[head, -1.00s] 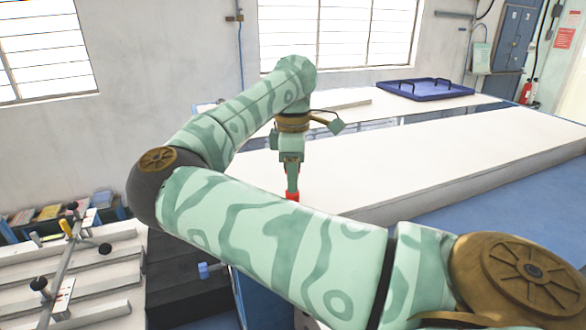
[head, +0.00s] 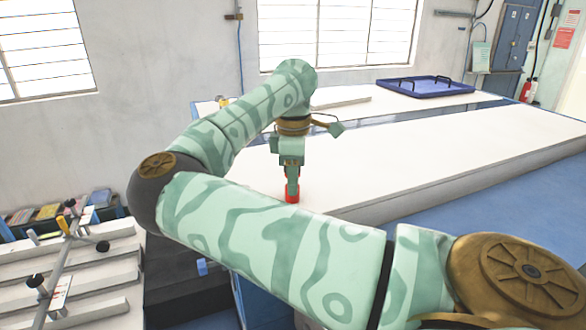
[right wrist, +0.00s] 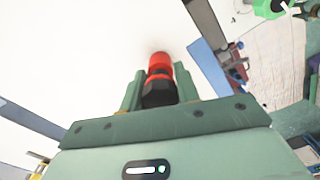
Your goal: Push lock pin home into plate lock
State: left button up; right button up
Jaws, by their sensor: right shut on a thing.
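A red and black piece (right wrist: 160,64), which looks like the lock pin, is between the fingers of my right gripper (right wrist: 158,88). Its red end points away from the gripper, towards a white surface. In the head view, my right gripper (head: 291,170) points down with the red end (head: 292,191) below its fingers, over the near side of the long white table. I cannot tell whether the red end touches the surface. I cannot make out a plate lock; my own arm covers the area just in front. My left gripper is not in view.
The long white table (head: 430,150) has much bare room to the right. A blue tray (head: 425,88) lies on the back table. A rack with bars and black knobs (head: 75,265) stands at the lower left, beside dark blocks (head: 175,265).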

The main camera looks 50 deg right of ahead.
jog(key=shift+f, duration=0.25)
jog(key=o, duration=1.2)
jog(key=shift+r, duration=0.1)
notch_tip(320, 180, up, 16)
jog(key=shift+r+p, duration=0.1)
jog(key=shift+p, duration=0.45)
